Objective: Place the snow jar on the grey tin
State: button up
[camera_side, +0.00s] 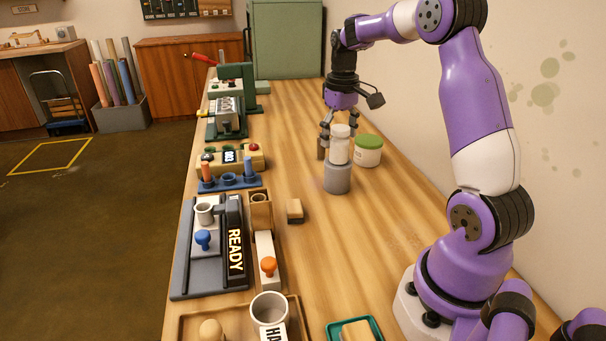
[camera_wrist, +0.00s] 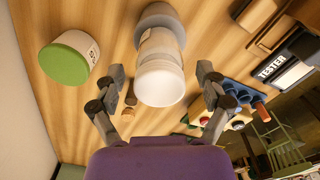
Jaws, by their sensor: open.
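The snow jar (camera_side: 339,146) is white and upright, standing on top of the grey tin (camera_side: 337,179) in the side view. In the wrist view the snow jar (camera_wrist: 160,80) overlaps the grey tin (camera_wrist: 160,14), which shows behind it. My gripper (camera_side: 339,128) is above and around the upper part of the jar. In the wrist view my gripper (camera_wrist: 161,73) is open, with a gap on each side of the jar. The jar hides part of the tin's top.
A white jar with a green lid (camera_side: 368,150) stands close to the right of the tin. A small wooden block (camera_side: 294,210) lies nearer the camera. A blue rack (camera_side: 229,182) and a READY device (camera_side: 235,248) line the left edge. Bare table lies in front of the tin.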

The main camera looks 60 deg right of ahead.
notch_tip(320, 180, up, 11)
jog(key=shift+r, duration=0.1)
jog(key=s+a+r+n+t, duration=0.1)
jog(key=s+a+n+t, duration=0.15)
jog(key=a, duration=1.05)
jog(key=s+a+f+n+t, duration=0.1)
jog(key=s+a+f+t, duration=0.2)
jog(key=s+a+f, duration=0.3)
jog(key=a, duration=0.2)
jog(key=shift+s+a+f, duration=0.2)
jog(key=shift+s+a, duration=0.1)
jog(key=shift+s, duration=0.1)
